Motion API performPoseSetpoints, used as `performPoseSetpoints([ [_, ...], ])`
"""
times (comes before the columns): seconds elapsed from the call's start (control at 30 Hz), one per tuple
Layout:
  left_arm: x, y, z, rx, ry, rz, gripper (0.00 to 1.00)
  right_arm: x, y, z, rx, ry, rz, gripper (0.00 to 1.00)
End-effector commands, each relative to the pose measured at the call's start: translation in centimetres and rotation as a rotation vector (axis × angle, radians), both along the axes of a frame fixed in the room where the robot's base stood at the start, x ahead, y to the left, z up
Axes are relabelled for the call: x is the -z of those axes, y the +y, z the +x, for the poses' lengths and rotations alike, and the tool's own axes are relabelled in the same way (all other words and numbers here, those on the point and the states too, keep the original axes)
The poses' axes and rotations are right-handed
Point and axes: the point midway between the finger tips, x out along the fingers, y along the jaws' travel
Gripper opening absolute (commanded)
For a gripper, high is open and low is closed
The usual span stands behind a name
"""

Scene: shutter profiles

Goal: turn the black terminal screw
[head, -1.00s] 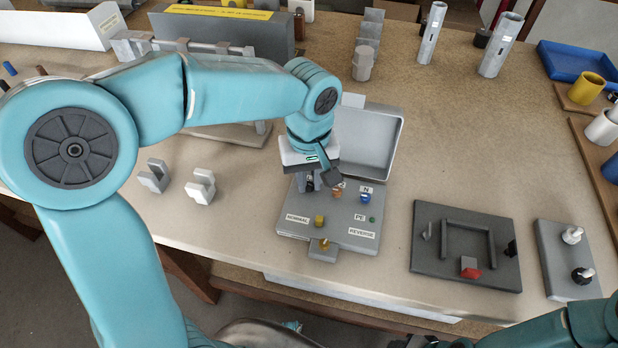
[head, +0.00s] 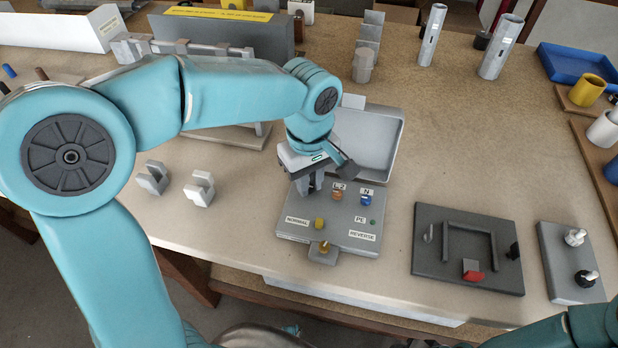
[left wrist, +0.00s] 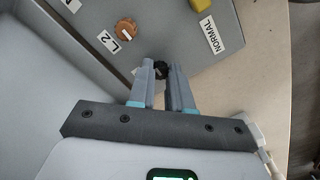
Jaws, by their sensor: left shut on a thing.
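My left gripper (head: 308,190) points down at the far left part of a grey terminal box (head: 343,218). In the left wrist view its two fingers (left wrist: 164,78) are closed around the black terminal screw (left wrist: 161,69). In the head view the fingers and wrist hide this screw. The orange screw (head: 336,195) by the L2 label, the blue screw (head: 365,199) by N and the small green screw (head: 373,222) by PE are untouched. My right gripper is not in view; only part of the right arm shows at the lower right.
The box's open lid (head: 368,145) stands behind it. A yellow knob (head: 319,222) and a brass part (head: 324,247) sit on its near side. Two white brackets (head: 199,189) lie to the left. A dark fixture plate (head: 467,275) and a grey switch plate (head: 572,285) lie to the right.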

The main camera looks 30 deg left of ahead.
Motion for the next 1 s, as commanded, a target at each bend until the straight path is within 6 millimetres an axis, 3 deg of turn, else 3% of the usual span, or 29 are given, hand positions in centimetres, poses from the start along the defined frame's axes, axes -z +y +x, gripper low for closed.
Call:
performPoseSetpoints([
  [0.13,0.1,0.0,0.0,0.001,0.002,0.0,0.0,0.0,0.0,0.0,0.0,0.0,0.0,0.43],
  [0.17,0.1,0.0,0.0,0.001,0.002,0.0,0.28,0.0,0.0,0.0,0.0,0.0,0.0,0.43],
  [0.2,0.1,0.0,0.0,0.001,0.002,0.0,0.41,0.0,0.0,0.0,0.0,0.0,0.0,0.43],
  [0.23,0.1,0.0,0.0,0.001,0.002,0.0,0.44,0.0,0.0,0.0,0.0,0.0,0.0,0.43],
  [0.5,0.0,0.0,0.0,0.001,0.0,0.0,0.44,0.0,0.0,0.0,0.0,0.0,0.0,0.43],
  [0.63,-1.2,0.0,0.1,0.001,-0.001,0.0,0.44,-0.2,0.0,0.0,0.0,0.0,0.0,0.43],
  [0.77,-4.0,0.0,0.1,0.002,-0.004,0.0,0.44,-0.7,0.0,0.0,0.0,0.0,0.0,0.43],
  [1.0,-10.5,0.0,0.1,0.002,-0.003,-0.001,0.44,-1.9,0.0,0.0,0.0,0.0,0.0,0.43],
])
